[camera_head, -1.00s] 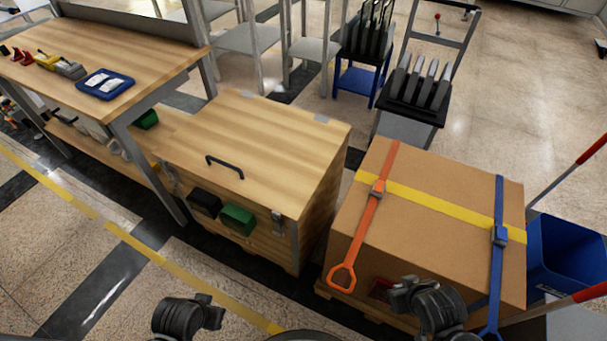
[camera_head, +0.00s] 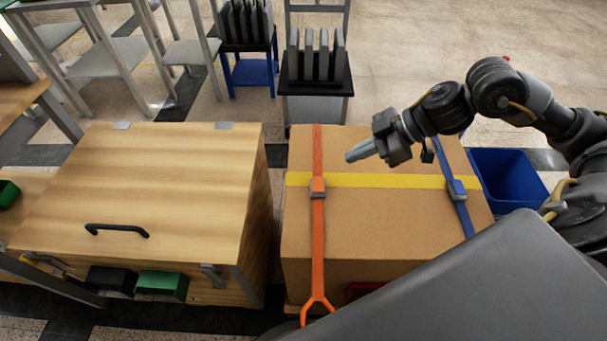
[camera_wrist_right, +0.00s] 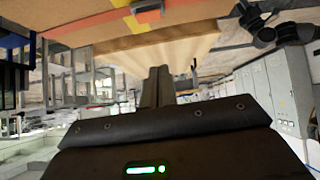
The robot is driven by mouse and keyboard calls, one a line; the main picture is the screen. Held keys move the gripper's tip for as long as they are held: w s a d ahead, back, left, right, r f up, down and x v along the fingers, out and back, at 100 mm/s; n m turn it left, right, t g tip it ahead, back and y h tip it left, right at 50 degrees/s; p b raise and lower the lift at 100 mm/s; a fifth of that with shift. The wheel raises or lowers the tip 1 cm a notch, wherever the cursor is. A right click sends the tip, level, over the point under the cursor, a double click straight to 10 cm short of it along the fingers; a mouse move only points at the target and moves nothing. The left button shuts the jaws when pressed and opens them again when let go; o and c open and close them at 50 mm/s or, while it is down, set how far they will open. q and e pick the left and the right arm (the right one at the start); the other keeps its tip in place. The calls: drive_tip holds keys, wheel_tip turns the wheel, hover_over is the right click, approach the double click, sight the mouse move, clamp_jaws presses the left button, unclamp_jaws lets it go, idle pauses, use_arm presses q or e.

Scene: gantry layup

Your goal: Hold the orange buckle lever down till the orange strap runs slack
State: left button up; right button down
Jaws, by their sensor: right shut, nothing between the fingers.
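The orange strap (camera_head: 318,240) lies flat over the left part of a large cardboard box (camera_head: 390,225), its forked orange end (camera_head: 316,304) at the front. Its grey buckle with the orange lever (camera_head: 317,187) sits on the box top where the yellow strap (camera_head: 385,180) crosses. The buckle also shows at the top edge of the right wrist view (camera_wrist_right: 147,10). My right gripper (camera_head: 350,156) is shut and empty, above the box top, right of and slightly behind the buckle, apart from it. It also shows in the wrist view (camera_wrist_right: 153,85). My left gripper is out of view.
A blue strap with its own buckle (camera_head: 456,190) crosses the box's right side, under my right arm. A wooden chest with a black handle (camera_head: 117,229) stands left, across a narrow gap. A blue bin (camera_head: 508,180) stands right. A rack of grey plates (camera_head: 316,75) stands behind.

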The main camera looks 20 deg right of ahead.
sight(314, 188)
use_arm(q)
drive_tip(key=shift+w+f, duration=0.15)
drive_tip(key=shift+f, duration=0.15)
use_arm(e)
drive_tip(key=shift+s+d+r, duration=0.1)
drive_tip(key=shift+d+r, duration=0.05)
drive_tip(key=shift+d, duration=0.5)
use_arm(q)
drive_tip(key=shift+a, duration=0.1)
use_arm(e)
drive_tip(key=shift+a, duration=0.1)
drive_tip(key=shift+a, duration=0.1)
